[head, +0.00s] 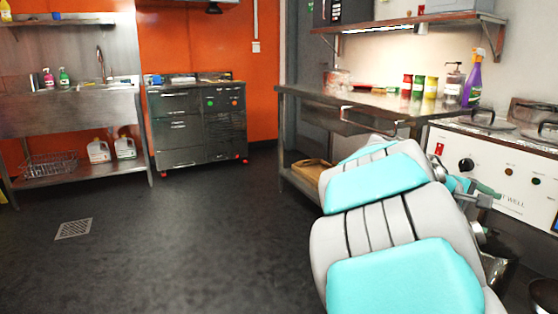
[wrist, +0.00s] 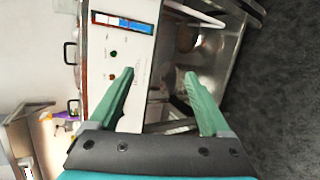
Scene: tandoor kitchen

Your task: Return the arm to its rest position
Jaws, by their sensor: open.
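My arm, white with teal covers, stretches across the lower right of the head view. My gripper (head: 488,190) is at its far end, in front of the white panel of the cooking unit (head: 512,184). In the wrist view my gripper (wrist: 159,75) shows two green fingers spread wide apart with nothing between them. The cooking unit's white panel (wrist: 120,45) with knobs appears sideways beyond the fingers. A steel open space with a rounded object shows beyond the right finger.
A steel counter (head: 340,97) with spice jars and a purple spray bottle (head: 472,85) stands behind my arm. Lidded pans (head: 483,122) sit on the cooking unit. A grey cabinet (head: 198,122) and a sink (head: 88,96) stand at the back.

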